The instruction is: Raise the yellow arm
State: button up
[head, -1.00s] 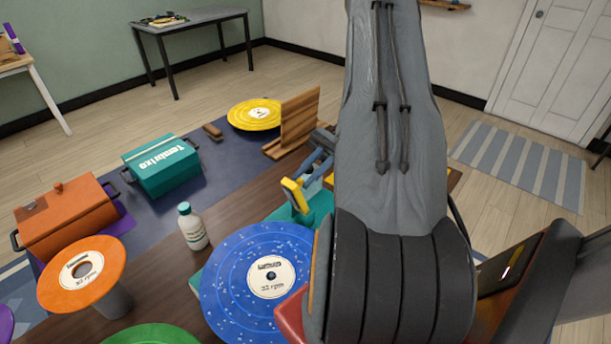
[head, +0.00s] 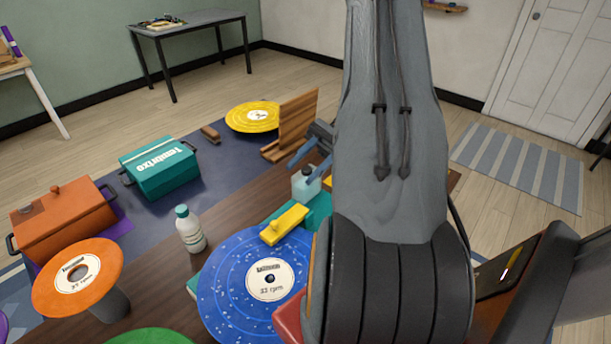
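The yellow arm (head: 284,224) lies low over the right upper part of a blue speckled record (head: 228,280). Whether it touches the record is unclear. The record sits on a teal player (head: 318,211), largely hidden by my arm. A pale blue-grey part (head: 306,187) stands just behind the yellow arm. My gripper (head: 308,162) has two blue-grey fingers with a gap between them. It is open, above and behind the yellow arm and apart from it. My arm hides part of the gripper.
A white bottle (head: 190,230) stands left of the player. An orange record on a stand (head: 78,278), an orange box (head: 62,225), a teal box (head: 160,170), a yellow record (head: 253,117) and a wooden rack (head: 297,122) surround it. Dark table surface is bare behind the bottle.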

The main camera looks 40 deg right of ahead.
notch_tip(320, 180, up, 7)
jog(key=p, duration=0.1)
jog(key=shift+r+p, duration=0.2)
jog(key=shift+p, duration=0.15)
dwell(0.6)
